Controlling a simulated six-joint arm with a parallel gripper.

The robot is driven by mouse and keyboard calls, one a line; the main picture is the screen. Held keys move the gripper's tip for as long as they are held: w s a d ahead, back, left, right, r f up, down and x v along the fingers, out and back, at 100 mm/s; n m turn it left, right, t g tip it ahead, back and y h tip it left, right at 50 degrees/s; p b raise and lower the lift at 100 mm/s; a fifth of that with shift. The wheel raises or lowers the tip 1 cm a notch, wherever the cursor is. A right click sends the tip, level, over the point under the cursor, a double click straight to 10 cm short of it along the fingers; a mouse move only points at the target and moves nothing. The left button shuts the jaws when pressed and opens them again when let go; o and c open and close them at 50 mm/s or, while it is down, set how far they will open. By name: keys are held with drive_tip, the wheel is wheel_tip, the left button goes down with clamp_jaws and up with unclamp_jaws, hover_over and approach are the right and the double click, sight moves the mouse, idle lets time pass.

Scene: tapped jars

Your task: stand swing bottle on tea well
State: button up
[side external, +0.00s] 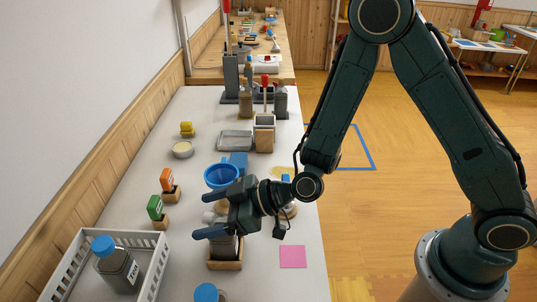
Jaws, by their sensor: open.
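My gripper (206,214) is open and points left above the front part of the table, with nothing visible between its fingers. Below it, a grey jar (224,246) stands in a square wooden well (226,265); the gripper hides its top. A grey bottle with a blue cap and a white label (121,270) leans in the white crate at the lower left. Its lettering is too small to read surely. Another blue cap (206,292) shows at the bottom edge, its body mostly cut off. I cannot tell which is the swing bottle or which well is for tea.
The white slatted crate (157,262) fills the front left. Orange (167,180) and green (155,208) cards stand in wooden blocks. A blue funnel (221,176) is behind my gripper. A grey tray (235,140) and dark jars stand farther back. A flat pink square (292,256) lies right.

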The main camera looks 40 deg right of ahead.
drive_tip(key=shift+r, duration=0.55)
drive_tip(key=shift+d, duration=0.1)
drive_tip(key=shift+v, duration=0.8)
wheel_tip(320, 180, up, 8)
drive_tip(key=s+d, duration=0.2)
drive_tip(key=shift+r, duration=0.2)
drive_tip(key=shift+s+d, duration=0.1)
drive_tip(key=shift+s, duration=0.05)
idle(0.5)
drive_tip(key=s+d+r+m+g+h, duration=0.2)
drive_tip(key=s+d+r+m+h, duration=0.2)
drive_tip(key=s+d, duration=0.6)
drive_tip(key=s+d+r+m+g+h, duration=0.2)
drive_tip(key=s+d+r+m+h, duration=0.3)
drive_tip(key=s+d, duration=0.5)
drive_tip(key=d, duration=0.4)
drive_tip(key=shift+s+h, duration=0.2)
drive_tip(key=shift+h, duration=0.1)
